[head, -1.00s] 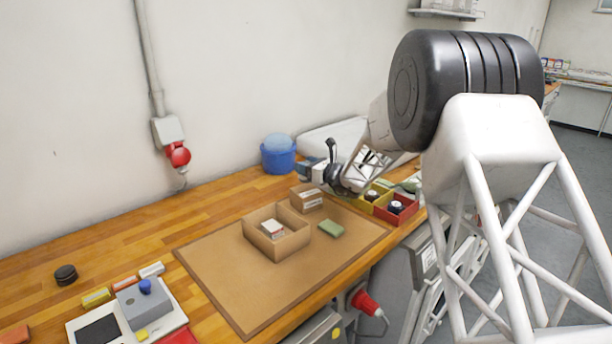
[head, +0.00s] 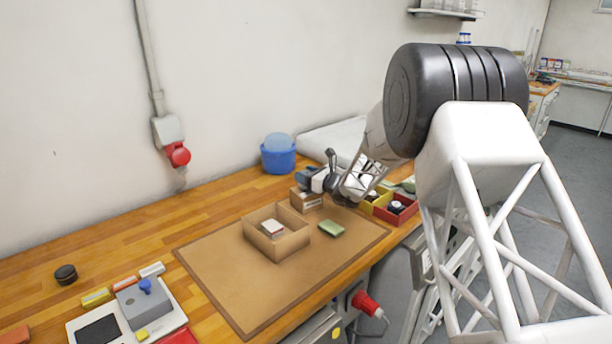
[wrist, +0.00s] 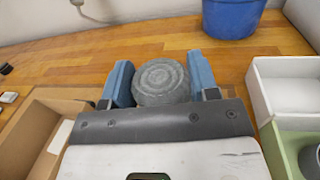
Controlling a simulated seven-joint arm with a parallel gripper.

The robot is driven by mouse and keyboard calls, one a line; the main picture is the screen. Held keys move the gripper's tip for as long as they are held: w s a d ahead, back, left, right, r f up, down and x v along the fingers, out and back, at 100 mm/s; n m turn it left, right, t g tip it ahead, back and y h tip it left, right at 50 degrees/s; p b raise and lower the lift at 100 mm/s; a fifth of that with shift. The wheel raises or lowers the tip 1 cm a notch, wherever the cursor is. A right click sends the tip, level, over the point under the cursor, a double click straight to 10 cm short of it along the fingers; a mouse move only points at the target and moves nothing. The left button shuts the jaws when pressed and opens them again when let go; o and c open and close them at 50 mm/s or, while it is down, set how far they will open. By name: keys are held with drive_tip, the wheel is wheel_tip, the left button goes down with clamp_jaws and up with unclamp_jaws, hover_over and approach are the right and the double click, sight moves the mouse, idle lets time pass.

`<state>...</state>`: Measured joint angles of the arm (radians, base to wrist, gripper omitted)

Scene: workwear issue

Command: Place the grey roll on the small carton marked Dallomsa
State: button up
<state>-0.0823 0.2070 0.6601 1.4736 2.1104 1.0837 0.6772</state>
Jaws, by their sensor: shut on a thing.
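My gripper (wrist: 162,84) is shut on the grey roll (wrist: 161,80), which sits between its two blue fingers in the wrist view. In the head view my gripper (head: 307,179) is just above the small carton (head: 308,201), at the far edge of the brown mat. The carton is closed and brown with a pale label too small to read. In the wrist view it is mostly hidden under my gripper. I cannot tell whether the roll touches the carton's top.
An open brown box (head: 291,243) with a small item inside stands in front of the carton. A green block (head: 332,228) lies beside it. Red (head: 397,217) and yellow bins are at right, a blue bucket (head: 278,162) behind. The mat's near part is clear.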

drive_tip(key=shift+f, duration=0.15)
drive_tip(key=o, duration=0.9)
drive_tip(key=shift+r, duration=0.2)
drive_tip(key=v, duration=1.2)
